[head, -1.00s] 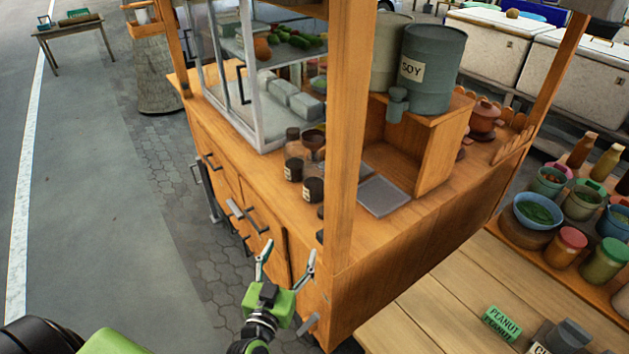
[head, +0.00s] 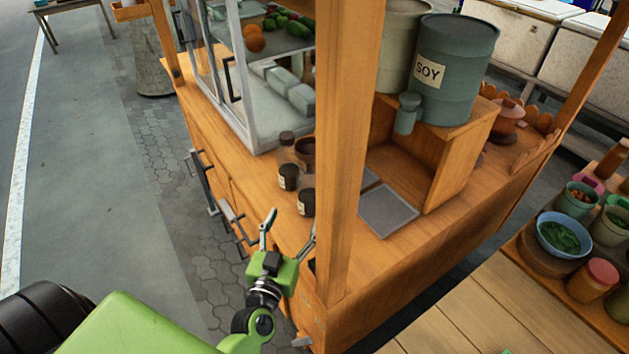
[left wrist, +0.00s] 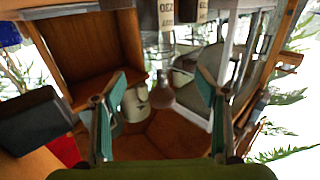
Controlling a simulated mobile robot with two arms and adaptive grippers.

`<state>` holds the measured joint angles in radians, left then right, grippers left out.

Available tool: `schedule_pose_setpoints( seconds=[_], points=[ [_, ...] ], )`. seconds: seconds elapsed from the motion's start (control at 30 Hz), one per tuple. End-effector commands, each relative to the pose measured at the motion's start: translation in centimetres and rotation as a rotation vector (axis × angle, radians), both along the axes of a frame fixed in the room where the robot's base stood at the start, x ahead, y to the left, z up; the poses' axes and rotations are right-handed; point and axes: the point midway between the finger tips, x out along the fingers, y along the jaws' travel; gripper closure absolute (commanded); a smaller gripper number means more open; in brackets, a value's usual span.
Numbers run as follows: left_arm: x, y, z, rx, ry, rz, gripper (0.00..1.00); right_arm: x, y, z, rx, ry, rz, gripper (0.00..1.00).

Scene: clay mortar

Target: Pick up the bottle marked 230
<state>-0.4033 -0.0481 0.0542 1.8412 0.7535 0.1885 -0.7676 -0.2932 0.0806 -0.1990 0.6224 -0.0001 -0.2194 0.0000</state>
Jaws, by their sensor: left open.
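Two dark-lidded labelled bottles, one at the rear (head: 288,177) and one nearer (head: 306,201), stand on the wooden cart's counter behind the front post. Their labels are too small to read in the head view. In the left wrist view, a label that seems to read 230 (left wrist: 166,13) is cut by the top edge, beside another labelled bottle (left wrist: 202,11). My left gripper (head: 290,228) is open and empty, just in front of the nearer bottle and apart from it. Its spread fingers also show in the left wrist view (left wrist: 161,85). My right gripper is not seen.
The upright wooden post (head: 346,150) stands right of the gripper and hides part of the counter. A brown-lidded glass jar (head: 287,140) and a glass cabinet (head: 240,100) are behind the bottles. A grey tray (head: 388,210) and the SOY barrel (head: 455,85) are to the right.

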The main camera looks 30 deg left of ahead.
Motion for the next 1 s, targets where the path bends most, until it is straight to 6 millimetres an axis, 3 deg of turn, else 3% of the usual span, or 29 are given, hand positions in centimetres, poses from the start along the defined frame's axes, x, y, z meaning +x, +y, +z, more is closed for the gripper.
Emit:
schedule_pose_setpoints(
  seconds=[0.17, 0.47, 0.67, 1.0],
  points=[
    [2.3, 0.5, 0.2, 0.000, -0.002, 0.000, 0.33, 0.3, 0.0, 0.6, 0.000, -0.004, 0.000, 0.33],
    [7.6, 1.5, 0.1, 0.000, -0.001, 0.000, 0.33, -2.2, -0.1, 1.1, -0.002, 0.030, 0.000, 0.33],
    [8.9, 1.7, 0.1, 0.001, -0.001, 0.000, 0.33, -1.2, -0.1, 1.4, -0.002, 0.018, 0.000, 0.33],
    [13.2, 2.3, 0.0, 0.002, 0.000, -0.001, 0.33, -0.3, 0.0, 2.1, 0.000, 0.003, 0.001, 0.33]
  ],
)
